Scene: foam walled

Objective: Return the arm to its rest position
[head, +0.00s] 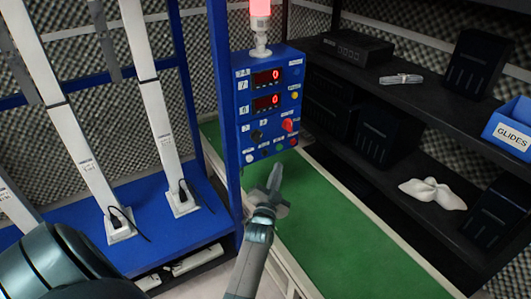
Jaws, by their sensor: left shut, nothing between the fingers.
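My left gripper (272,180) is shut and empty. It is in the middle of the head view, in front of a green surface and just below the blue control box (271,103). The arm to it comes up from the bottom edge. I cannot tell whether the fingertips touch anything. A large grey-teal link of my own fills the lower left corner. My right gripper is not in view.
The control box has two red displays, a red knob and a lit red lamp (260,10). White upright units (163,130) stand on a blue rack at left. Dark shelves (378,88) at right hold black boxes and a blue bin (512,128). The green surface (330,240) is clear.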

